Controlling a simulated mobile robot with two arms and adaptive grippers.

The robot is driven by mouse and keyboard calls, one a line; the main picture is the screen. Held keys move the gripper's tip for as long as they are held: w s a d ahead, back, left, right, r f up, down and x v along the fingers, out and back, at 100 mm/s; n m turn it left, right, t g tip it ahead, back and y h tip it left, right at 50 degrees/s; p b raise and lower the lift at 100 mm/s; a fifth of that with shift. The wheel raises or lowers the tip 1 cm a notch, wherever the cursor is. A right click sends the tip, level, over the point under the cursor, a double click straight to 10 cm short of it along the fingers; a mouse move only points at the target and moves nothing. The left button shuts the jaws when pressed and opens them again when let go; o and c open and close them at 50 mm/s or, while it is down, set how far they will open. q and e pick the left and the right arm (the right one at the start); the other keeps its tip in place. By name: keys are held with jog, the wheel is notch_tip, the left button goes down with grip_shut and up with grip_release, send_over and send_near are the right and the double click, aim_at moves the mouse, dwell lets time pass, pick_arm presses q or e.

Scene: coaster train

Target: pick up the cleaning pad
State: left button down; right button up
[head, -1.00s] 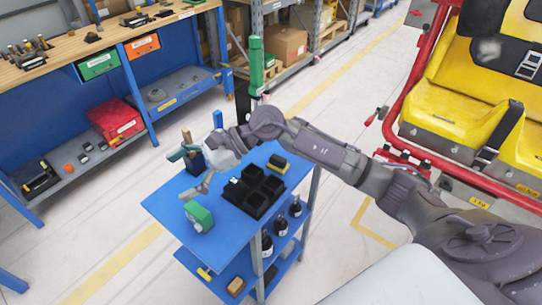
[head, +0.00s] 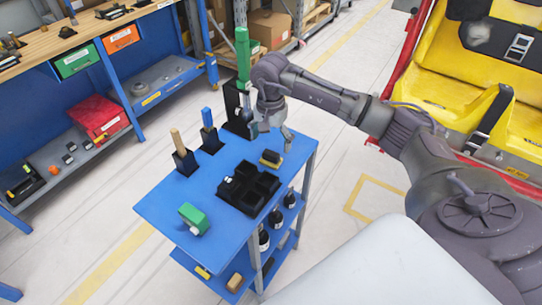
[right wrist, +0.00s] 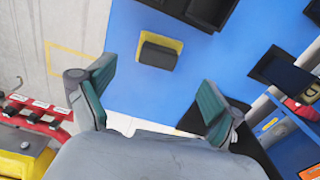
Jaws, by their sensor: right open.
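The cleaning pad, a small yellow block with a dark top (head: 270,158), lies flat near the right edge of the blue cart top (head: 165,205). It also shows in the right wrist view as a yellow pad with a black grip (right wrist: 158,53). My right gripper (head: 271,134) points down just behind and above the pad in the head view. In the right wrist view its two green-lined fingers (right wrist: 158,78) are spread wide with nothing between them, and the pad lies beyond the fingertips. My left gripper is in neither view.
A black compartment tray (head: 248,188) stands beside the pad. A green block (head: 193,218), tools upright in black holders (head: 186,161) and a tall green-topped tool (head: 242,55) are also on the cart. Bottles (head: 275,219) stand below. The yellow seats (head: 435,70) are at right.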

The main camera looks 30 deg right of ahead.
aim_at(271, 153)
jog(key=f, duration=0.1)
jog(key=f+p, duration=0.1)
jog(key=f, duration=0.1)
jog(key=f+p, duration=0.1)
jog(key=shift+s+a+f, duration=0.15)
jog(key=shift+s+f, duration=0.15)
jog(key=shift+f, duration=0.55)
jog(key=c, duration=1.2)
jog(key=shift+c, duration=0.2)
jog(key=shift+w+r, duration=0.1)
